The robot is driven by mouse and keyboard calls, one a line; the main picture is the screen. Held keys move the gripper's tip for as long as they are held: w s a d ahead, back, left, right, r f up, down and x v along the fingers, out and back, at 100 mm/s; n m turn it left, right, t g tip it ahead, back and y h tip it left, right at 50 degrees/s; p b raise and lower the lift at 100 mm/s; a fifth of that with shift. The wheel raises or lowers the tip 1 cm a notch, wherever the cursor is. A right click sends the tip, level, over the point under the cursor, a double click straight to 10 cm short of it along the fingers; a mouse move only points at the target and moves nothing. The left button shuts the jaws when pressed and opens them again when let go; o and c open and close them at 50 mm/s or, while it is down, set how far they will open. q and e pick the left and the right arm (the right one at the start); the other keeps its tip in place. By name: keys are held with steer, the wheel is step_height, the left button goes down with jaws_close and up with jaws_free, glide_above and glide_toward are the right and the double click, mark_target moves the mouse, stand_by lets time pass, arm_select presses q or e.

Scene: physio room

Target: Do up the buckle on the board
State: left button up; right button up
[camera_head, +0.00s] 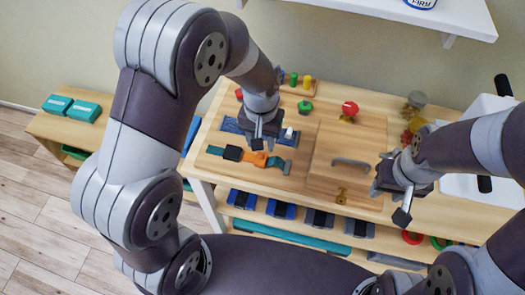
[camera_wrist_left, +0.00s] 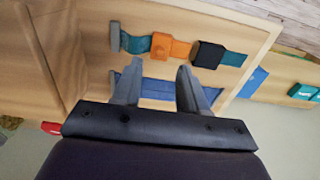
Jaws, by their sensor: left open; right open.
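The buckle lies on the wooden board (camera_head: 215,166), on a teal strap (camera_head: 214,149). Its black half (camera_head: 232,153) is on the left and its orange half (camera_head: 255,158) on the right. In the left wrist view the orange half (camera_wrist_left: 160,46) points its tongue at the black half (camera_wrist_left: 208,55). The two meet or nearly meet; I cannot tell whether they are locked. My left gripper (camera_head: 258,140) is open and empty over the board, just behind the buckle. Its fingers (camera_wrist_left: 155,75) partly cover a blue strap (camera_wrist_left: 158,88). My right gripper (camera_head: 388,187) is open and empty, well to the right.
A wooden panel with a grey handle (camera_head: 350,162) and a brass latch (camera_head: 341,195) is right of the buckle. A red knob (camera_head: 350,108) and a green knob (camera_head: 305,106) stand behind. Blue boxes (camera_head: 242,199) fill the shelf below. A white wall shelf (camera_head: 400,12) hangs above.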

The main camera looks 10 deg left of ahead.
mark_target(261, 154)
arm_select(q)
step_height(261, 154, down, 6)
steer(key=shift+r, duration=0.15)
steer(key=shift+w, duration=0.1)
jaws_close()
steer(key=a, duration=0.4)
steer(key=shift+w+a+p, duration=0.1)
steer(key=shift+a+p, duration=0.2)
steer(key=shift+p, duration=0.05)
steer(key=shift+d+r, duration=0.1)
steer(key=shift+d, duration=0.05)
steer(key=shift+c, duration=0.9)
jaws_free()
steer(key=shift+o, duration=0.9)
steer(key=shift+a, duration=0.3)
step_height(261, 154, up, 13)
steer(key=shift+f, duration=0.2)
